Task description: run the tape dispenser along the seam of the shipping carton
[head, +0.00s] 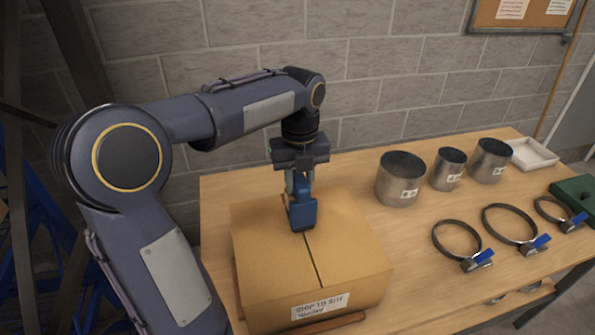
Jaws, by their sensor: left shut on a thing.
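The shipping carton (347,246) sits closed on the left part of the wooden bench. A dark seam runs along its top from near the back middle toward the front edge, and a white label is on its front face. My left gripper (301,186) points down over the carton top and is shut on the blue tape dispenser (302,213). The dispenser is at the seam's visible far end; whether it touches the cardboard I cannot tell for sure. The carton top behind the dispenser is partly hidden. My right gripper is not in view.
On the bench (350,168), metal duct pieces (400,180) stand right of the carton. Several black band clamps with blue handles (458,243) lie in front of them. A white tray (533,153) and a green case (575,195) are at the right. A block wall stands behind.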

